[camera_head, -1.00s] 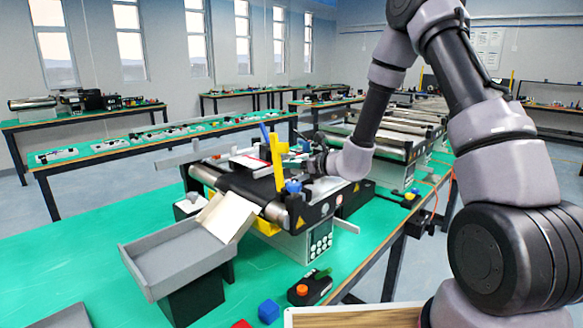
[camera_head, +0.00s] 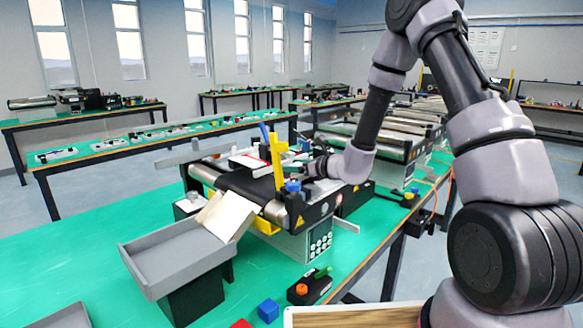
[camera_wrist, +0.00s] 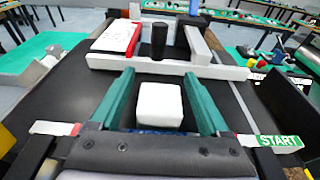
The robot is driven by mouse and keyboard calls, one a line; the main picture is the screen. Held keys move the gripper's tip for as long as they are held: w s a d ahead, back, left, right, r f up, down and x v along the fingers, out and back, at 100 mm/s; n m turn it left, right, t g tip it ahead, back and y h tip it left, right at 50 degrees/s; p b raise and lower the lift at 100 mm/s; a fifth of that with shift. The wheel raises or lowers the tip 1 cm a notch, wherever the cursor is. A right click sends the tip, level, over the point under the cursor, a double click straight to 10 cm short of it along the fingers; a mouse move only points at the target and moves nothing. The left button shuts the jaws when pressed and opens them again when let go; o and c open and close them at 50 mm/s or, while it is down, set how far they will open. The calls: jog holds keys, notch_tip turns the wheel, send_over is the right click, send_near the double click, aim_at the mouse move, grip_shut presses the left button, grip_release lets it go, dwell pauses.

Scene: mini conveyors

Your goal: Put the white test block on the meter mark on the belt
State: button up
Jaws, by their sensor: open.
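The white test block (camera_wrist: 160,105) sits on the dark conveyor belt (camera_wrist: 75,95) in the wrist view. My gripper (camera_wrist: 159,76) has its two teal fingers either side of the block, with gaps on both sides. It is open and not clamped on the block. A blue strip (camera_wrist: 160,131) shows at the near foot of the block, mostly hidden by my gripper; I cannot tell if it is the meter mark. In the head view my gripper (camera_head: 308,167) is low at the right side of the belt (camera_head: 246,190), and the block cannot be made out.
A white crossbar (camera_wrist: 165,64) spans the belt beyond the fingers, with a black cylinder (camera_wrist: 159,41) behind. A green START tag (camera_wrist: 278,141) stands at the right edge. In the head view, a yellow post (camera_head: 278,160) rises near my gripper, and a grey tray (camera_head: 180,258) stands in front.

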jog(key=v, duration=1.1)
jog(key=shift+s+d, duration=0.2)
jog(key=s+a+r+n+g+y, duration=0.1)
jog(key=s+a+r+n+g, duration=0.2)
jog(key=s+r+n+g, duration=0.8)
jog(key=s+d+r+n+t+h, duration=0.3)
jog(key=s+d+r+n+h, duration=0.2)
jog(key=d, duration=0.3)
jog(key=s+d+r+n+t+h, duration=0.4)
jog(key=s+d+r+n, duration=0.1)
jog(key=s+d, duration=0.3)
jog(key=shift+d+r+n+h, duration=0.3)
jog(key=shift+n+h, duration=0.1)
jog(key=shift+n, duration=0.5)
